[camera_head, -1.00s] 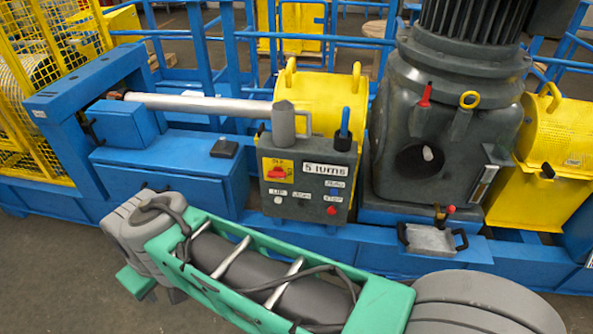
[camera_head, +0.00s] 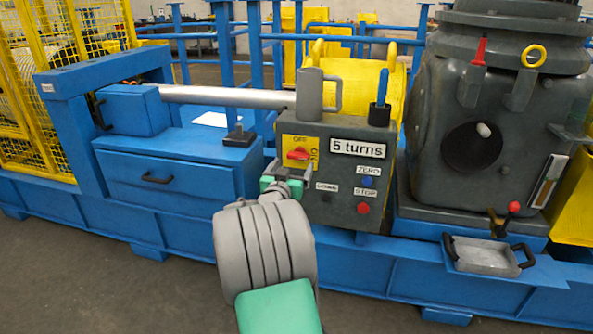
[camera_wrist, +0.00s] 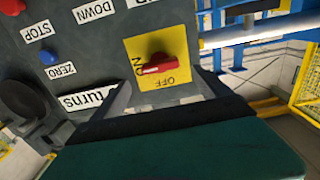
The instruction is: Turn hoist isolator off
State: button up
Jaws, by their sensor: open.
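The hoist isolator is a red rotary handle (camera_head: 298,153) on a yellow plate, on the upper left of the dark control box (camera_head: 345,208). The plate reads OFF at the top and ON at the right; the handle lies roughly level, in line with ON. In the wrist view the red handle (camera_wrist: 163,64) appears upside down, with ON at left and OFF below. My gripper (camera_head: 290,174) is just below and in front of the plate. In the wrist view its open fingers (camera_wrist: 163,80) stand either side of the plate's edge, apart from the handle. My gripper hides part of the lower box front.
The box also carries a blue ZERO button (camera_head: 367,181), a red STOP button (camera_head: 363,208) and a "5 turns" label (camera_head: 358,148). A grey mug (camera_head: 311,95) and a blue-handled tool (camera_head: 380,100) stand on top. A metal tray (camera_head: 486,256) sits at right.

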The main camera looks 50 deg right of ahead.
aim_at(298, 157)
jog(key=x, duration=0.5)
jog(key=shift+f+b, duration=0.1)
jog(key=shift+b, duration=0.25)
jog(key=shift+w+d, duration=0.25)
jog(key=shift+d, duration=0.2)
jog(key=shift+c, duration=0.6)
jog(key=c, duration=1.2)
jog(key=shift+c, duration=0.2)
